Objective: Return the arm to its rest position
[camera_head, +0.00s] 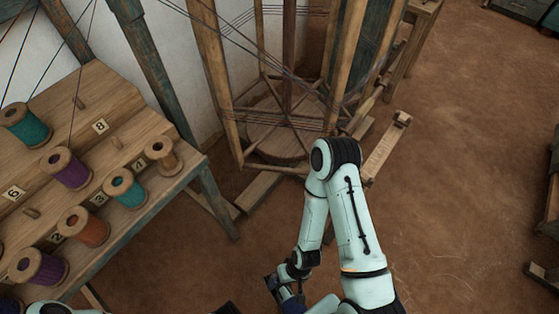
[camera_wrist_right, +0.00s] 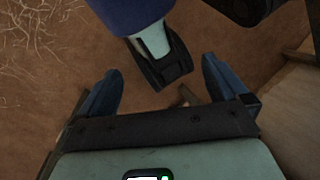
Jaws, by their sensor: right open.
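My right arm (camera_head: 352,220) is bent in the middle of the head view, its elbow high and its forearm folded back down toward the bottom edge. My right gripper (camera_head: 284,294) hangs low at the bottom, partly cut off by the frame. In the right wrist view the right gripper (camera_wrist_right: 160,66) is open, its two blue fingers apart with nothing between them. Beyond the fingers, a pale and dark part of my own body shows over the brown floor. Only a pale piece of my left arm (camera_head: 62,308) shows at the bottom left; its gripper is out of view.
A tiered wooden rack (camera_head: 110,150) with numbered spool places stands at the left, holding several spools, such as a purple one (camera_head: 68,169) and an orange one (camera_head: 87,227). A wooden reel frame (camera_head: 285,140) stands behind my right elbow. Brown floor (camera_head: 450,220) is open at the right.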

